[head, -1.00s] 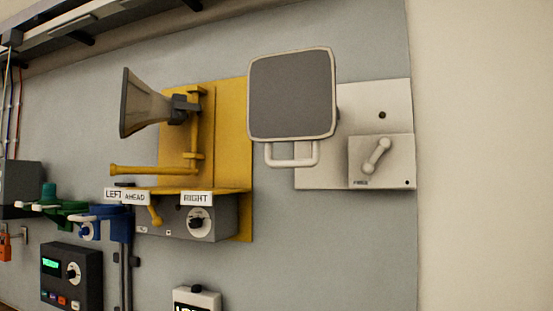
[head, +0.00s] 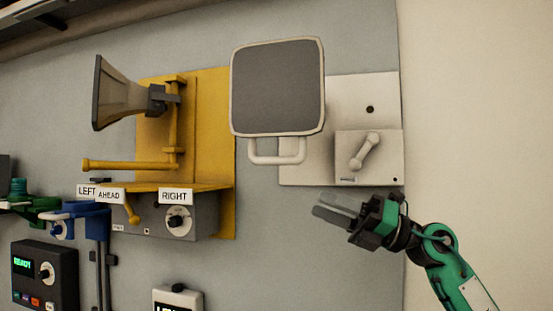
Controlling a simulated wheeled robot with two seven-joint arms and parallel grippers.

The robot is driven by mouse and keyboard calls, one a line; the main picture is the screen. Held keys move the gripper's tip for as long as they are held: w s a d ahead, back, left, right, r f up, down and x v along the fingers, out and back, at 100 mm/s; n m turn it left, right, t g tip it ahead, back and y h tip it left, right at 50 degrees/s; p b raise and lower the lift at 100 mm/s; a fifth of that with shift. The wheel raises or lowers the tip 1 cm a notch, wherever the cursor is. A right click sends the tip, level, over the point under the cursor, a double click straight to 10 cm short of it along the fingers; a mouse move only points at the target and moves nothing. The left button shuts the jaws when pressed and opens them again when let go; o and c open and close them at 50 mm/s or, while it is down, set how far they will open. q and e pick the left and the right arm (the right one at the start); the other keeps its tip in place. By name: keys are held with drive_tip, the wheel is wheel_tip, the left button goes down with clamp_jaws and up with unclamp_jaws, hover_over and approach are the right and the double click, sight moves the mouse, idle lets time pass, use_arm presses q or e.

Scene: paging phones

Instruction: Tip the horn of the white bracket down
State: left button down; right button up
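The white bracket (head: 340,103) is a white plate on the grey wall panel. Its horn (head: 278,88) faces me with a square dark grey mouth and a white rim. A white loop handle (head: 277,152) hangs under the horn's lower edge. A small white lever (head: 364,151) sits tilted on a box at the plate's lower right. My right gripper (head: 317,204) is below the plate, to the right of and lower than the loop handle, pointing left. Its two fingers look apart, with nothing between them. My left gripper is out of view.
A yellow bracket (head: 220,110) with its own horn (head: 125,95) stands to the left, above a grey box with a knob (head: 177,221). LEFT, AHEAD and RIGHT labels are there. A small white-topped unit (head: 178,298) is at the bottom. The panel below the white bracket is clear.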

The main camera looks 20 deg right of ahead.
sight(292, 158)
drive_tip(key=s+d+r+n+t+h+p, duration=0.1)
drive_tip(key=s+d+r+n+h, duration=0.15)
drive_tip(key=s+r+h, duration=0.4)
drive_tip(key=shift+n+y, duration=0.45)
drive_tip(key=shift+y, duration=0.1)
drive_tip(key=r+p+x, duration=0.1)
drive_tip(key=x, duration=0.3)
drive_tip(key=p+x, duration=0.2)
drive_tip(key=x, duration=0.1)
drive_tip(key=r+p+x, duration=0.1)
drive_tip(key=p+x, duration=0.1)
drive_tip(key=x, duration=0.2)
drive_tip(key=shift+s+a+r, duration=0.15)
drive_tip(key=shift+a+r, duration=0.15)
drive_tip(key=shift+a, duration=0.15)
drive_tip(key=shift+p+x, duration=0.4)
drive_tip(key=shift+x, duration=0.45)
drive_tip(key=shift+f, duration=0.2)
clamp_jaws()
